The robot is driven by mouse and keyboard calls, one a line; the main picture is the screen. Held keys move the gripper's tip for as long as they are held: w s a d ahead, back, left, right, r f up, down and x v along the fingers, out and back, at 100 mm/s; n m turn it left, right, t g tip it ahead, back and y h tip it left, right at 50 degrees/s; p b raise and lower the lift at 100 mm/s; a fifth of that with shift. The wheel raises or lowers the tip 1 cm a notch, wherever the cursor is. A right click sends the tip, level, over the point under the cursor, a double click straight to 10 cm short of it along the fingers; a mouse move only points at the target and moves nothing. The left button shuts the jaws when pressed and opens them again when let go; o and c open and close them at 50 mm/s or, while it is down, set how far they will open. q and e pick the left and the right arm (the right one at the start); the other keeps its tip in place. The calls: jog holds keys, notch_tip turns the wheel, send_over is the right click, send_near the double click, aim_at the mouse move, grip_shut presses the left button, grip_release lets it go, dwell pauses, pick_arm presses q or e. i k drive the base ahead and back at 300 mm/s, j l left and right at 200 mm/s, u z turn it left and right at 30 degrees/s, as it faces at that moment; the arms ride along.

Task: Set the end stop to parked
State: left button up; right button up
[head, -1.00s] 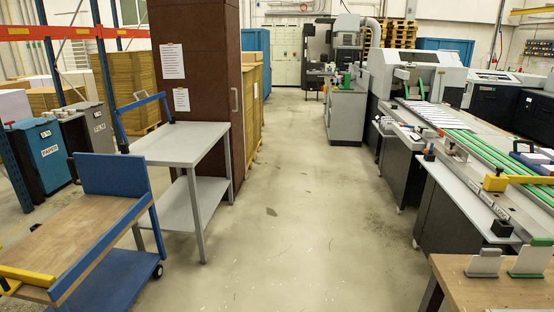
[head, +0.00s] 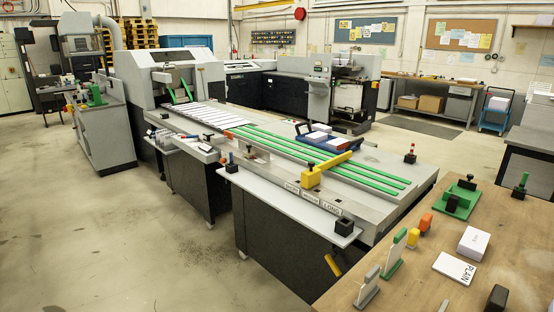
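A yellow bar (head: 325,168), which looks like the end stop, lies across the green-striped delivery belt (head: 345,175) of the stitching machine. Its thicker block end is at the near edge of the belt. Small white labels (head: 312,197) run along the near rail beside that block; the rightmost appears to read LONG, the others are too small to read surely. I cannot tell which label the bar lines up with. Neither of my grippers is in view.
A grey ledge (head: 285,203) with a black block (head: 344,226) runs along the machine's near side. A wooden table (head: 420,285) with cards and small stands is at the front right. A blue tray (head: 325,138) sits behind the bar. Open floor (head: 150,245) lies at the left.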

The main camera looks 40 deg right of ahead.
aim_at(310, 178)
jog(key=i+z, duration=0.4)
jog(key=i+j+z, duration=0.15)
jog(key=z, duration=0.2)
jog(key=i+j+z, duration=0.25)
jog(key=z, duration=0.15)
jog(key=i+j+z, duration=0.4)
jog(key=l, duration=0.1)
